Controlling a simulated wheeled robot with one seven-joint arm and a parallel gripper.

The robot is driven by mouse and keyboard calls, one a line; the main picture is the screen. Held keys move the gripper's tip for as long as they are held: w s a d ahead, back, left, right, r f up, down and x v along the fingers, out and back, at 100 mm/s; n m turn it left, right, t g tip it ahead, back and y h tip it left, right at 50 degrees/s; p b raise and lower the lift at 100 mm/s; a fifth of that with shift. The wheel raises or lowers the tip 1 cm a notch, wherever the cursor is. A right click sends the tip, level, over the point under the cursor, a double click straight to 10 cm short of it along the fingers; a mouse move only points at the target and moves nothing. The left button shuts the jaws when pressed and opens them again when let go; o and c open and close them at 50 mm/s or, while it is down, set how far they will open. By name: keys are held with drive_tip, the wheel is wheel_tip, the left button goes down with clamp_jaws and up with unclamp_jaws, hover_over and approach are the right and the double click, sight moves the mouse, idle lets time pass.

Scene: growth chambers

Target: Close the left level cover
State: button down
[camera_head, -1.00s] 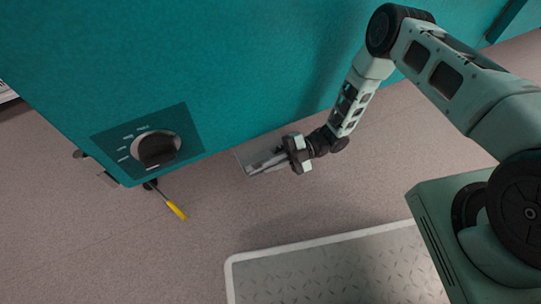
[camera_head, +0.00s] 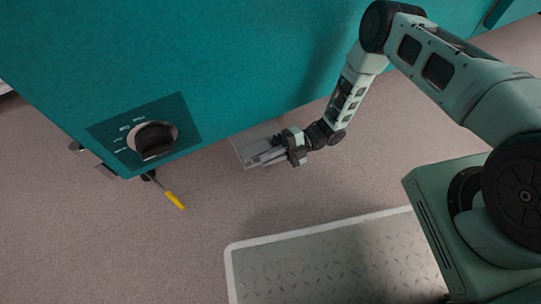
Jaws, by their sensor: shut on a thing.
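A pale grey flat plate (camera_head: 240,151), which looks like the left level cover, sticks out at the foot of the teal chamber (camera_head: 230,60), low near the floor. My gripper (camera_head: 262,156) reaches in from the right, with its fingers over the plate and shut on it. The fingers and wrist hide the plate's right part. How the plate joins the chamber is hard to see.
A dark dial (camera_head: 155,142) sits on a panel on the chamber's front, at the left. A yellow-handled tool (camera_head: 175,200) sticks out below it. A pale-rimmed grey mat (camera_head: 330,265) lies in front. The floor between is clear.

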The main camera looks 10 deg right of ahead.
drive_tip(key=shift+d+f, duration=0.1)
drive_tip(key=c, duration=1.5)
unclamp_jaws()
drive_tip(key=shift+c, duration=0.2)
drive_tip(key=p+v, duration=0.4)
drive_tip(key=v, duration=1.3)
drive_tip(key=shift+d, duration=0.2)
